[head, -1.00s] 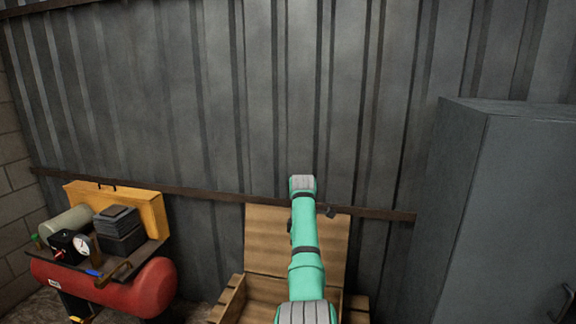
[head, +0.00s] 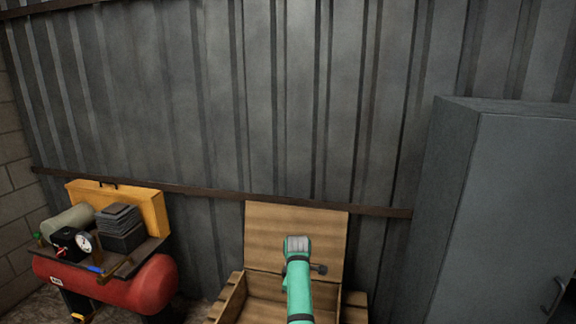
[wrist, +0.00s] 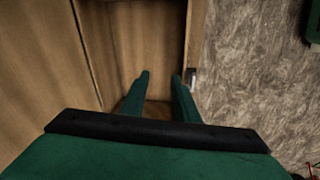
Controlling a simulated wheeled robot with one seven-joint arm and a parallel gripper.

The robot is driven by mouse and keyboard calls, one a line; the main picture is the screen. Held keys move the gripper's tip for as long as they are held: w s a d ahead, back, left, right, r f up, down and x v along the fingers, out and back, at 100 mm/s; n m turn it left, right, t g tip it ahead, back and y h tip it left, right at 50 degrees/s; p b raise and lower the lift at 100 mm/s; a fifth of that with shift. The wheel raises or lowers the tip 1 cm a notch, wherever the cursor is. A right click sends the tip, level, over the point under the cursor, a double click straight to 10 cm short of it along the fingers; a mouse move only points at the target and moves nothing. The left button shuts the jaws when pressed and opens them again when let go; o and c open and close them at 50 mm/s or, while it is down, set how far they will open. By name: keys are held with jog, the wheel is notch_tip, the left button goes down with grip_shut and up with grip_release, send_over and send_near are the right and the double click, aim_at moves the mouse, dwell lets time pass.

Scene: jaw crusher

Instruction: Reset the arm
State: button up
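My teal arm (head: 299,290) rises from the bottom of the head view, in front of an open wooden crate (head: 298,238). Its grey-capped joint overlaps the raised lid. A small dark part shows just right of that joint; the gripper's fingers cannot be made out there. In the wrist view my gripper (wrist: 160,85) has two green fingers standing apart with a clear gap between them. Nothing is held. Wooden boards (wrist: 145,40) of the crate show beyond the fingers.
A red compressor (head: 110,285) stands at the left, with a yellow case (head: 150,208) and other items on top. A grey cabinet (head: 500,190) stands at the right. A corrugated metal wall (head: 290,100) closes off the back. Rough ground (wrist: 250,80) lies beside the crate.

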jog(key=s+a+f+m+t, duration=0.2)
jog(key=s+f, duration=0.4)
jog(key=f, duration=0.6)
jog(key=s+a+f+m+t, duration=0.1)
jog(key=s+a+f, duration=0.2)
jog(key=s+f, duration=0.55)
jog(key=s+f+m+t, duration=0.2)
jog(key=s+f, duration=0.2)
jog(key=s, duration=0.4)
jog(key=s+f+m+t, duration=0.1)
jog(key=s+f+m, duration=0.1)
jog(key=s+f, duration=0.45)
jog(key=s+r+m+t, duration=0.1)
jog(key=s+r, duration=0.3)
jog(key=s, duration=0.4)
jog(key=s+d+r+m+t, duration=0.15)
jog(key=s+r, duration=0.25)
jog(key=s, duration=0.4)
jog(key=s+a+r+m+t, duration=0.1)
jog(key=s+r, duration=0.3)
jog(key=s, duration=0.3)
jog(key=s+d+r+m+t, duration=0.1)
jog(key=s+r, duration=0.5)
jog(key=r, duration=0.4)
jog(key=s+d+r+m+t, duration=0.1)
jog(key=s+r+m+t, duration=0.1)
jog(key=s+r, duration=0.5)
notch_tip(320, 180, up, 4)
jog(key=shift+s+f, duration=0.1)
jog(key=shift+s, duration=0.05)
